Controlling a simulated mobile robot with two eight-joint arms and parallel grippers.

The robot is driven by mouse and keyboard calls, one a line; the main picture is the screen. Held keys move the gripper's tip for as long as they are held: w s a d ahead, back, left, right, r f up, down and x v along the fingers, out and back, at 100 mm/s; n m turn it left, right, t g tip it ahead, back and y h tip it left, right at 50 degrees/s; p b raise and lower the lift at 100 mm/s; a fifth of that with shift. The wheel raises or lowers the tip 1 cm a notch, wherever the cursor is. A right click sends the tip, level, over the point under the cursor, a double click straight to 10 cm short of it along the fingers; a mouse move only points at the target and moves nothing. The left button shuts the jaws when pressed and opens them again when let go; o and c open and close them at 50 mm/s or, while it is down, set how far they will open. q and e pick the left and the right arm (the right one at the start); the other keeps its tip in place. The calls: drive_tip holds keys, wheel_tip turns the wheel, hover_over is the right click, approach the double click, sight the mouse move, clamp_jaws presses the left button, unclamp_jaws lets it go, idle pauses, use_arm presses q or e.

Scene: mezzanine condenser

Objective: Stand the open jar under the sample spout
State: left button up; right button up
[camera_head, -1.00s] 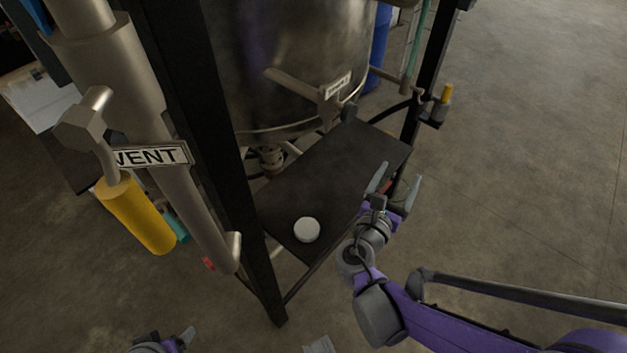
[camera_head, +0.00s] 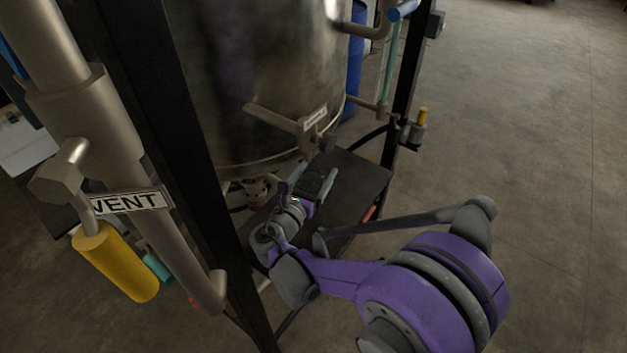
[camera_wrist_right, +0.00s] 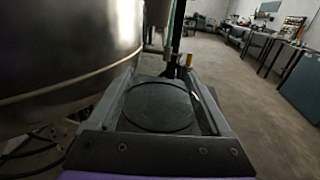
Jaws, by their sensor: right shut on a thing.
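My right gripper (camera_head: 314,179) is over the black shelf (camera_head: 362,178), below the labelled sample spout (camera_head: 312,138) on the tank. It is shut on a round dark-looking jar (camera_wrist_right: 160,106), whose circular rim shows between the fingers in the right wrist view. Its contents and underside cannot be made out. I cannot tell whether the jar touches the shelf or is directly under the outlet. My left gripper is not in view.
The steel tank (camera_head: 250,80) rises behind the shelf. A black frame post (camera_head: 180,130) and a VENT-tagged pipe (camera_head: 130,202) with a yellow cylinder (camera_head: 115,262) stand at left. A further post (camera_head: 404,80) stands at right. The floor at right is open.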

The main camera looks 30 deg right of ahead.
drive_tip(key=shift+w+a+f, duration=0.1)
drive_tip(key=shift+w+f, duration=0.1)
drive_tip(key=shift+f, duration=0.7)
drive_tip(key=shift+w+a+f, duration=0.1)
drive_tip(key=shift+w+f, duration=0.05)
drive_tip(key=shift+f, duration=0.7)
drive_tip(key=shift+b, duration=0.3)
drive_tip(key=shift+f, duration=0.15)
drive_tip(key=o, duration=1.3)
drive_tip(key=shift+s+a+r, duration=0.1)
drive_tip(key=shift+r, duration=0.1)
drive_tip(key=v, duration=1.1)
drive_tip(key=shift+s+a+b, duration=0.2)
drive_tip(key=shift+a+b, duration=0.1)
drive_tip(key=shift+b, duration=0.1)
